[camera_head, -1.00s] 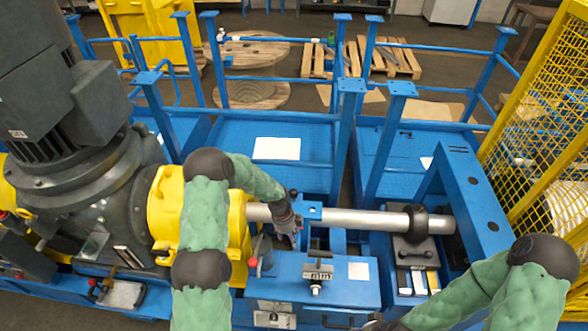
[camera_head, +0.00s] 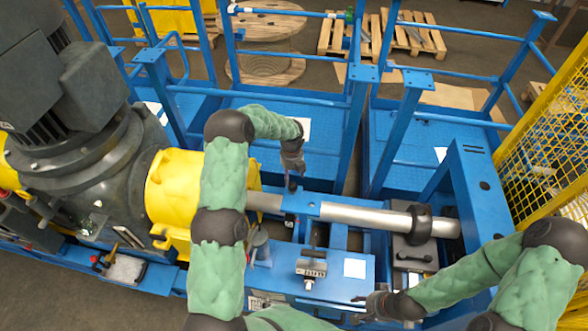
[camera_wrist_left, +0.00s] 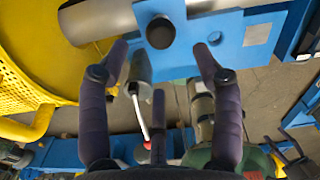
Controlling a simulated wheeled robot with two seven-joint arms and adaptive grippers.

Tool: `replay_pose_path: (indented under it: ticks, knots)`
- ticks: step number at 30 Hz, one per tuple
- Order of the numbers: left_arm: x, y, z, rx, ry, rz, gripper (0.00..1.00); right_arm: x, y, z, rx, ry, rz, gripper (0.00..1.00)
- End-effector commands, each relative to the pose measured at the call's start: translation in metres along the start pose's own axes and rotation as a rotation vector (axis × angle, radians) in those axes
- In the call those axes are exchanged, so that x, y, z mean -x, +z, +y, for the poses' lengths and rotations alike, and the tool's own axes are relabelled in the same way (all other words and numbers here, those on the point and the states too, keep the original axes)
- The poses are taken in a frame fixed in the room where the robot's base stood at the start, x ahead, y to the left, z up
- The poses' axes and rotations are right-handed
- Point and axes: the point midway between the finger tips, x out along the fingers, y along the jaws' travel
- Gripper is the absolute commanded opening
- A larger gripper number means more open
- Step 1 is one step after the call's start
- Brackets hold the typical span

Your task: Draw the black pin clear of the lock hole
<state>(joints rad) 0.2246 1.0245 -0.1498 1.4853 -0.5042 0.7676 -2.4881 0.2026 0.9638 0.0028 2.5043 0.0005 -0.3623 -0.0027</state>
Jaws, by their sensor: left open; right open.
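The black pin (camera_head: 292,187) stands at a blue plate (camera_head: 305,206) by the silver shaft (camera_head: 350,214). In the left wrist view its round dark head (camera_wrist_left: 160,32) shows on the blue plate, with a smaller dark hole (camera_wrist_left: 215,37) to its right. I cannot see how deep the pin sits or the hole beneath it. My left gripper (camera_head: 292,171) is open just behind the pin in the head view. My right gripper (camera_head: 370,303) is open and empty near the front.
A yellow housing (camera_head: 173,185) stands left of the shaft, with a dark motor beyond. A black collar (camera_head: 419,224) sits on the shaft at right. Blue railings (camera_head: 362,120) rise behind.

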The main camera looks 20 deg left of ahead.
Motion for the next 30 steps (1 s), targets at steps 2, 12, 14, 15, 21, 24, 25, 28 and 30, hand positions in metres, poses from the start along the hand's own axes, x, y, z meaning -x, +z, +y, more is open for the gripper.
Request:
replay_pose_path:
  ticks: [2,12,14,15,21,24,25,28,30]
  knots:
    - [-0.013,-0.001,0.0,0.001,0.0,0.004,0.65,0.003,-0.001,-0.001,0.0,0.0,0.001,0.52]
    - [-0.068,-0.002,0.0,0.001,-0.001,0.002,0.65,0.011,0.0,-0.004,0.0,0.0,0.002,0.52]
    - [-0.074,-0.001,0.0,0.001,-0.001,0.001,0.65,0.012,0.0,-0.004,0.0,0.0,0.002,0.52]
    - [-0.078,-0.001,-0.001,0.001,-0.001,0.001,0.65,0.012,0.0,-0.004,0.0,0.0,0.002,0.52]
    - [-0.091,-0.001,-0.001,0.002,-0.002,-0.001,0.65,0.014,0.0,-0.005,0.0,0.0,0.002,0.52]
    - [-0.092,0.0,0.0,0.002,-0.002,-0.001,0.65,0.014,0.0,-0.005,0.0,0.0,0.002,0.52]
    - [-0.092,0.0,0.0,0.002,-0.002,-0.001,0.65,0.014,0.0,-0.005,0.0,0.0,0.002,0.52]
    - [-0.093,0.0,0.0,0.002,-0.002,-0.001,0.65,0.014,0.0,-0.005,0.0,0.0,0.002,0.52]
    - [-0.093,0.0,0.0,0.002,-0.002,-0.001,0.65,0.014,0.0,-0.005,0.0,0.0,0.002,0.52]
